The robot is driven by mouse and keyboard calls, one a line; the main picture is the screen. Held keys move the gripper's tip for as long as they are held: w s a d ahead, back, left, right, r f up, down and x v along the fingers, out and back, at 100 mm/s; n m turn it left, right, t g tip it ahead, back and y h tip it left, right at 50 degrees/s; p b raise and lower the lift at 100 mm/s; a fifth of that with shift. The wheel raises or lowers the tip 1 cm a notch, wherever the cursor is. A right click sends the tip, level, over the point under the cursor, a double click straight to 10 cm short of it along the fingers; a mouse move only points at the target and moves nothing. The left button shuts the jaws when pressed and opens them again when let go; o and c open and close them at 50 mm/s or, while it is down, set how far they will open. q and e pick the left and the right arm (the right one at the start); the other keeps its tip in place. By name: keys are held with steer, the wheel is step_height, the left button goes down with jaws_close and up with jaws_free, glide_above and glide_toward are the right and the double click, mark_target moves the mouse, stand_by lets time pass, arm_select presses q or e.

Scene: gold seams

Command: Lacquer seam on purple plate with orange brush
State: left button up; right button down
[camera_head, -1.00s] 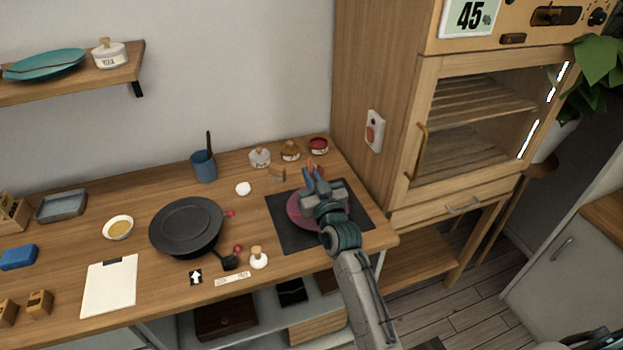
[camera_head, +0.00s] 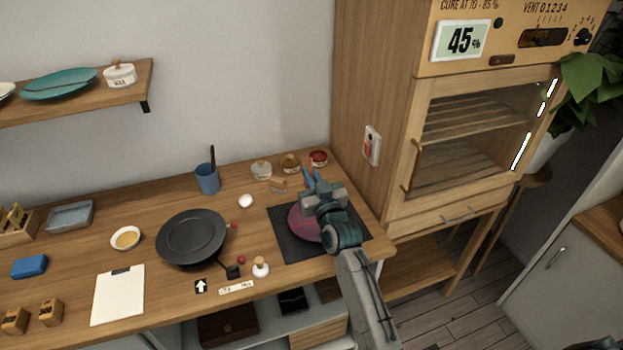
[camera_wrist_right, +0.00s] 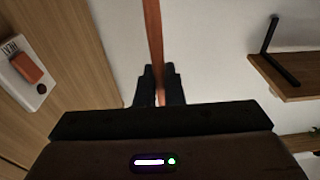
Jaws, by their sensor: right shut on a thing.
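The purple plate (camera_head: 304,226) lies on a dark square mat (camera_head: 286,244) at the right end of the wooden counter. My right gripper (camera_head: 311,178) is over the plate and hides part of it. In the right wrist view, the right gripper (camera_wrist_right: 160,88) is shut on the orange brush (camera_wrist_right: 153,35), whose orange handle runs up between the fingers. In the head view only a small bit of orange shows at the fingertips. The brush tip and the seam on the plate are hidden or too small to tell. My left gripper is not in view.
Small jars, including a red-topped jar (camera_head: 318,158), stand behind the mat. The wooden cabinet (camera_head: 460,140) rises close on the right.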

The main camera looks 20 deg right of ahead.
mark_target(311, 159)
steer(key=shift+r+p, duration=0.5)
steer(key=shift+r, duration=0.35)
step_height(311, 159, up, 5)
steer(key=p, duration=0.4)
steer(key=shift+f, duration=0.2)
